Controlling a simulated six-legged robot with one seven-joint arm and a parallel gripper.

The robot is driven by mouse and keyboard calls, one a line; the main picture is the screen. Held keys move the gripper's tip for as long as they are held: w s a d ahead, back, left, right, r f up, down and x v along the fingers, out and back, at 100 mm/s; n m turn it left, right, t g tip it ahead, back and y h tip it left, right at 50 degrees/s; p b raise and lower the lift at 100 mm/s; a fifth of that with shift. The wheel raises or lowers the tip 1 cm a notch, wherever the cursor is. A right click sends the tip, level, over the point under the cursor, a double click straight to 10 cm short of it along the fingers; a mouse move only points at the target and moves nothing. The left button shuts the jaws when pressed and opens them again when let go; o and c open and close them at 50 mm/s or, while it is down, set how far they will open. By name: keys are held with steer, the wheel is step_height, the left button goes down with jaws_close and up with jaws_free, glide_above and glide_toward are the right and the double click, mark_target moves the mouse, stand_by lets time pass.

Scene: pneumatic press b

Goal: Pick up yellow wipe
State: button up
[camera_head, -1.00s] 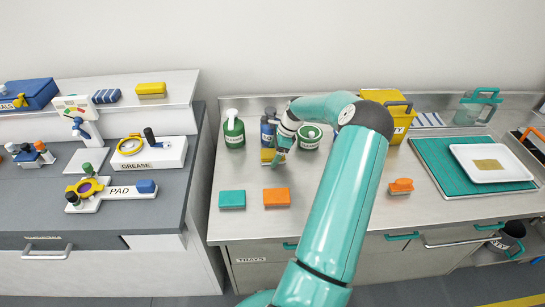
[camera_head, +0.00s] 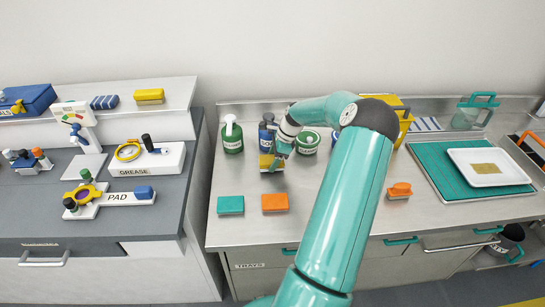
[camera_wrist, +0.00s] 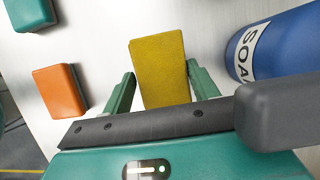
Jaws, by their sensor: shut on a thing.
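The yellow wipe (camera_wrist: 158,68) is a flat rectangular block that lies between the two fingers of my gripper (camera_wrist: 155,90) in the wrist view. My gripper is shut on its sides. In the head view the wipe (camera_head: 266,162) shows partly beneath my gripper (camera_head: 275,163), in front of the blue soap bottle. Part of it is hidden by the fingers. I cannot tell whether it is clear of the counter.
A blue soap bottle (camera_wrist: 278,45) stands close at the right in the wrist view. An orange block (camera_head: 275,203) and a teal block (camera_head: 231,205) lie nearer the front edge. Green containers (camera_head: 232,138) stand at the back. The front middle of the counter (camera_head: 245,228) is clear.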

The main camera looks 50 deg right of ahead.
steer(key=s+a, duration=0.3)
steer(key=a, duration=0.1)
steer(key=shift+s, duration=0.3)
step_height(320, 180, up, 14)
steer(key=shift+a, duration=0.2)
steer(key=shift+f, duration=0.1)
